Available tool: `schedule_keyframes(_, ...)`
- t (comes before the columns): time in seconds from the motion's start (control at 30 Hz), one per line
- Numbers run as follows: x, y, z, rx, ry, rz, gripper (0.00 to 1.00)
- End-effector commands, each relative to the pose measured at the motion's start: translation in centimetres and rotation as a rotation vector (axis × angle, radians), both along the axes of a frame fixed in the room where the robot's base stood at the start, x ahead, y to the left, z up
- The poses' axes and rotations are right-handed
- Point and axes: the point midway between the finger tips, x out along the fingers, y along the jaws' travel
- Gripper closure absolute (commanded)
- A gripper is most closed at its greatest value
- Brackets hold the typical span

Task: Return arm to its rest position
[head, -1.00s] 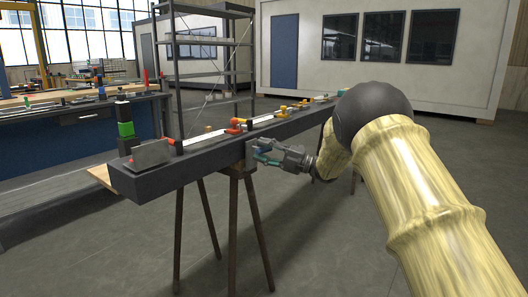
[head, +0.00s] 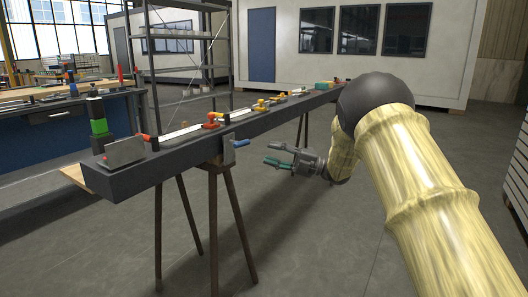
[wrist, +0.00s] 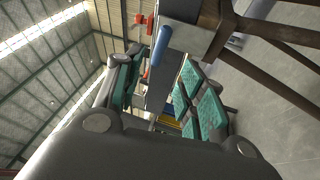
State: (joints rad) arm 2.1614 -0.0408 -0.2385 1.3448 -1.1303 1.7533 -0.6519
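My gripper (head: 272,154) is in the middle of the head view, to the right of the long dark beam (head: 165,165). Its two fingers with teal pads are spread apart and nothing is between them. In the wrist view the fingers stand apart on both sides of the middle (wrist: 165,95). A blue handle (head: 241,143) sticks out from a grey clamp (head: 228,150) on the beam's side, a short way left of the fingertips. In the wrist view the blue handle (wrist: 168,88) shows beyond the gap between the fingers. My arm is bent, with its elbow at the right.
A metal shelf rack (head: 185,55) stands behind. The floor right of the beam is clear.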

Motion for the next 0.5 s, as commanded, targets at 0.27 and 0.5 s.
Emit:
schedule_keyframes(0.27, -0.18, -0.65, -0.14, 0.001, 0.000, 0.000, 0.60)
schedule_keyframes(0.5, -0.11, -0.68, -0.81, 0.006, 0.017, -0.011, 0.60)
